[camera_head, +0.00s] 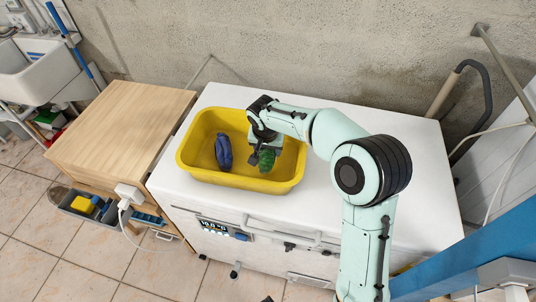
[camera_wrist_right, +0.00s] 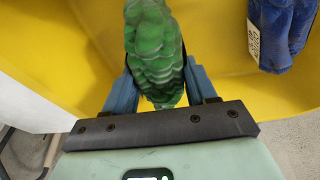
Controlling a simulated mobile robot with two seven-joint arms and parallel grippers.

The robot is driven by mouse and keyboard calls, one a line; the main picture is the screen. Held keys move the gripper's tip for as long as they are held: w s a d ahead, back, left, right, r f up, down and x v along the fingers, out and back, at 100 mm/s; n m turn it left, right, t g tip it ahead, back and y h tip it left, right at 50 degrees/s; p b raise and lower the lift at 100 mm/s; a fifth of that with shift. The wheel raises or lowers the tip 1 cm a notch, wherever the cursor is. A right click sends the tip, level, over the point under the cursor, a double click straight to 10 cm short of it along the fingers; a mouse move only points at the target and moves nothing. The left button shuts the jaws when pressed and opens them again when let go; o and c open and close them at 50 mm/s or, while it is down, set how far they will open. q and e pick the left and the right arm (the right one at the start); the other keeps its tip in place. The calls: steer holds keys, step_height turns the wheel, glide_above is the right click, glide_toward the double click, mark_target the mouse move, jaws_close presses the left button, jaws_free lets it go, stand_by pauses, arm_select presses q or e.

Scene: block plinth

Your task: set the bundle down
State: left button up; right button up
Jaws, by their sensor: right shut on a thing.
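A green bundle (camera_head: 267,160) with a ribbed, folded surface is between the fingers of my right gripper (camera_head: 258,158). In the right wrist view the green bundle (camera_wrist_right: 155,50) stretches away between the two blue-grey fingers of the right gripper (camera_wrist_right: 160,85), which are shut on it. The gripper and bundle are inside the yellow tub (camera_head: 185,165), toward its right half. I cannot tell whether the bundle touches the tub's floor. My left gripper is not in view.
A dark blue bundle (camera_head: 223,152) lies in the tub's left half; it shows with a white tag in the right wrist view (camera_wrist_right: 282,30). The tub stands on a white appliance top (camera_head: 420,150), bare on the right. A wooden cabinet (camera_head: 120,130) stands to the left.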

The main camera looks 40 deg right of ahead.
steer(key=shift+f, duration=1.55)
steer(key=shift+f, duration=0.15)
steer(key=o, duration=1.1)
steer(key=shift+r, duration=0.3)
steer(key=v, duration=1.2)
steer(key=shift+p, duration=0.35)
steer(key=shift+f, duration=0.15)
